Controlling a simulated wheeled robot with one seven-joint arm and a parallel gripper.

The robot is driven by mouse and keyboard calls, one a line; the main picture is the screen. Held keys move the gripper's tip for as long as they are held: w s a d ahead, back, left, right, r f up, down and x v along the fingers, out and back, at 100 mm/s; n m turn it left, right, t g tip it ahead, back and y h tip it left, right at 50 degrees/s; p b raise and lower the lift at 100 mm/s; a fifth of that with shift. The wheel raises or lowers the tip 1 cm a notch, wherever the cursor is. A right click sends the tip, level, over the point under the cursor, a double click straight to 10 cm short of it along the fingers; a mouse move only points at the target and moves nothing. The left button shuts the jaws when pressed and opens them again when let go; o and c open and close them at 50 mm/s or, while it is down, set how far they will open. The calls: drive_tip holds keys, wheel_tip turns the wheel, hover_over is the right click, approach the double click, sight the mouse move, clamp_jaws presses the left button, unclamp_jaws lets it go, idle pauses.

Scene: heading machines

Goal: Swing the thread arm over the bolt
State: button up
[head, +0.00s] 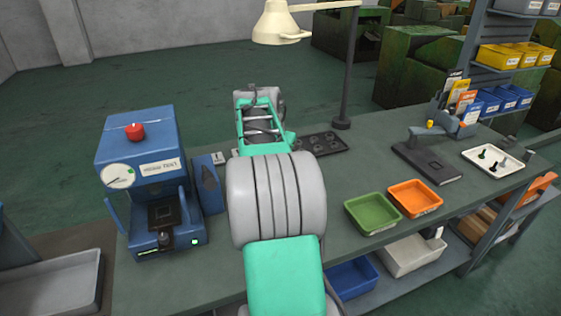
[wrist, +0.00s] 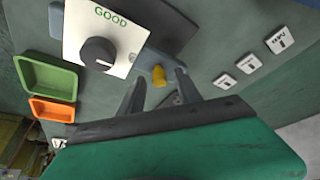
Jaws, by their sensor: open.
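In the wrist view my gripper (wrist: 160,78) is open. A yellow knob (wrist: 158,74) shows between its two dark fingertips; I cannot tell whether either finger touches it. The knob is on a blue-grey part (wrist: 145,66), which looks like the thread arm. Beside it is a white plate (wrist: 119,62) marked GOOD, with a round black piece (wrist: 98,54) on it. I cannot make out the bolt for certain. In the head view my arm covers this spot, and my fingers are hidden.
A blue machine (head: 138,145) with a gauge stands left of my arm. A green tray (head: 372,213) and an orange tray (head: 415,198) lie to the right. Further right are a grey fixture (head: 425,160) and a white tray (head: 520,165). A lamp (head: 280,25) overhangs the back.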

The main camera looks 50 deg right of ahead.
drive_tip(key=v, duration=0.7)
drive_tip(key=shift+r, duration=0.35)
drive_tip(key=shift+a, duration=0.15)
